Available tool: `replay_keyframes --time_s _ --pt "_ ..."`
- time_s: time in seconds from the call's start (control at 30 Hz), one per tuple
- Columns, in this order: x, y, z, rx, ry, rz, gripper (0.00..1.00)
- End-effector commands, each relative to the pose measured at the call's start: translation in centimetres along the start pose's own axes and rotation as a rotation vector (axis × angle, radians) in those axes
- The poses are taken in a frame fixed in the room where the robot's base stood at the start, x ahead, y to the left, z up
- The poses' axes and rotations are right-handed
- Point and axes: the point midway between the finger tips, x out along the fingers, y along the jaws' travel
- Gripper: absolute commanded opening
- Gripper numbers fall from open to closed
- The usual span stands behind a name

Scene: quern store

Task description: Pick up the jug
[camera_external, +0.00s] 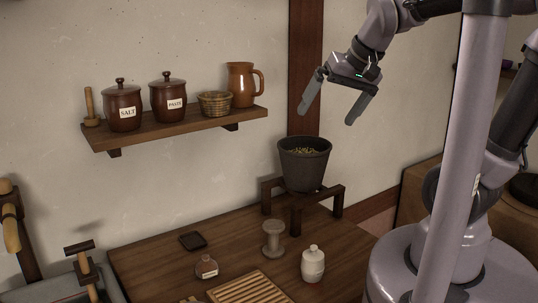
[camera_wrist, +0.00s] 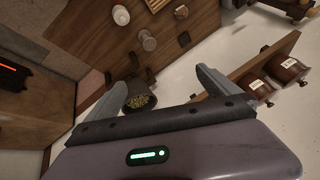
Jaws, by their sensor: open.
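The jug (camera_external: 240,85) is brown and glazed, with a handle on its right side. It stands upright at the right end of the wall shelf (camera_external: 180,127) in the external view. I cannot make the jug out in the wrist view, where my gripper and wrist cover the near part of the shelf. My gripper (camera_external: 332,97) is open and empty, in the air to the right of the jug and apart from it. In the wrist view my gripper (camera_wrist: 160,88) shows its two fingers spread wide.
Left of the jug on the shelf are a small basket (camera_external: 214,103), two lidded jars (camera_external: 168,100) and a wooden pestle-like piece (camera_external: 90,105). A dark bucket (camera_external: 304,165) sits on a wooden stand below my gripper. The table (camera_external: 150,262) holds several small items.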

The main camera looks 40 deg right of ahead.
Motion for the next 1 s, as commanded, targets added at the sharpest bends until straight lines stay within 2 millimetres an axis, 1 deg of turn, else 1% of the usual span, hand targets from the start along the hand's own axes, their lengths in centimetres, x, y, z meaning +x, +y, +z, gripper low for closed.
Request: replay_keyframes --time_s 0.03,0.07,0.1,0.17,0.2,0.3,0.4,0.47,0.7,0.8,0.97,1.0 --pt "-3.2 -3.0 -6.3 -0.011 0.001 0.027 1.0" --pt "-3.4 -4.4 -9.5 -0.016 0.011 0.042 1.0" --pt "-3.3 -6.1 -13.3 -0.025 0.023 0.06 1.0" --pt "-2.5 -8.5 -18.2 -0.035 0.042 0.083 1.0" --pt "-1.7 -9.8 -20.8 -0.042 0.054 0.095 1.0" --pt "0.5 -12.1 -25.0 -0.056 0.079 0.113 1.0" --pt "2.3 -12.9 -26.6 -0.062 0.091 0.121 1.0" --pt "3.6 -12.9 -26.8 -0.063 0.092 0.124 1.0" --pt "10.9 -11.8 -27.2 -0.064 0.09 0.124 1.0" --pt "13.2 -11.6 -27.5 -0.063 0.091 0.123 1.0" --pt "15.1 -11.3 -27.8 -0.062 0.093 0.123 1.0" --pt "15.7 -11.1 -27.9 -0.062 0.092 0.124 1.0"
